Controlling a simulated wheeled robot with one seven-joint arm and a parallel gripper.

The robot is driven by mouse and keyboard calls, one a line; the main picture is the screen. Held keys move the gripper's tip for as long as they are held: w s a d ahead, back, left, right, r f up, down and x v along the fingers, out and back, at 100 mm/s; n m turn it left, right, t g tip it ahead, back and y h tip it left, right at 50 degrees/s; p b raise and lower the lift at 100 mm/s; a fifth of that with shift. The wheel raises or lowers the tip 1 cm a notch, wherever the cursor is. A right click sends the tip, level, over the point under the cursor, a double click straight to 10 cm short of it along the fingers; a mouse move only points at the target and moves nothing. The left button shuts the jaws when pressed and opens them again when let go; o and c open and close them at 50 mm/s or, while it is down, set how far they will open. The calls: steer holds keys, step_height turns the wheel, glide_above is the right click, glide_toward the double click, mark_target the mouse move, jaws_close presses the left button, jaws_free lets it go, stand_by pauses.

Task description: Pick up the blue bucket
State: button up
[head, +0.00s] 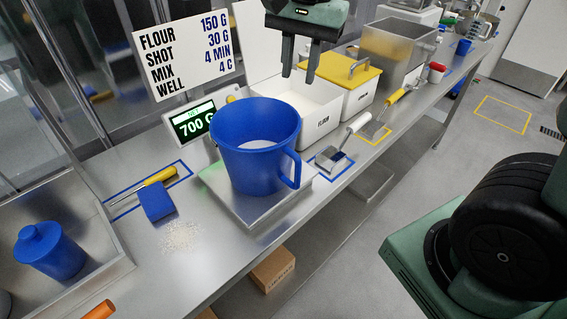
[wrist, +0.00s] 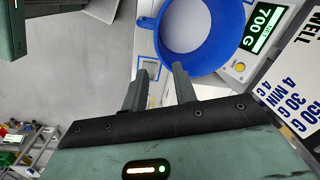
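The blue bucket (head: 254,150) stands upright on the metal scale plate (head: 240,205), with white powder inside and its handle (head: 291,170) on the right side. In the wrist view the bucket (wrist: 235,50) shows at the upper right, seen from above, beyond my fingertips. My gripper (head: 298,75) is above and to the right of the bucket in the head view, over the white flour bin. Its two fingers point down with a gap between them. In the wrist view my gripper (wrist: 160,78) is open and empty, apart from the bucket.
The scale display (head: 194,122) reads 700 G. A white flour bin (head: 310,115), a yellow-lidded box (head: 357,85) and a scoop (head: 338,148) crowd the right side. A sign (head: 185,50) stands behind.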

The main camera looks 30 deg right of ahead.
mark_target(290, 138)
steer(key=shift+w+a+f+p, duration=0.2)
steer(key=shift+f+p, duration=0.5)
steer(key=shift+f, duration=2.15)
steer(key=shift+w+a+f+p, duration=0.1)
steer(key=shift+w+f+p, duration=0.45)
steer(key=shift+f, duration=2.3)
steer(key=shift+a+f+p, duration=0.1)
steer(key=shift+f+p, duration=0.8)
steer(key=shift+f, duration=1.95)
steer(key=shift+d, duration=0.1)
jaws_close()
steer(key=shift+w+r, duration=0.1)
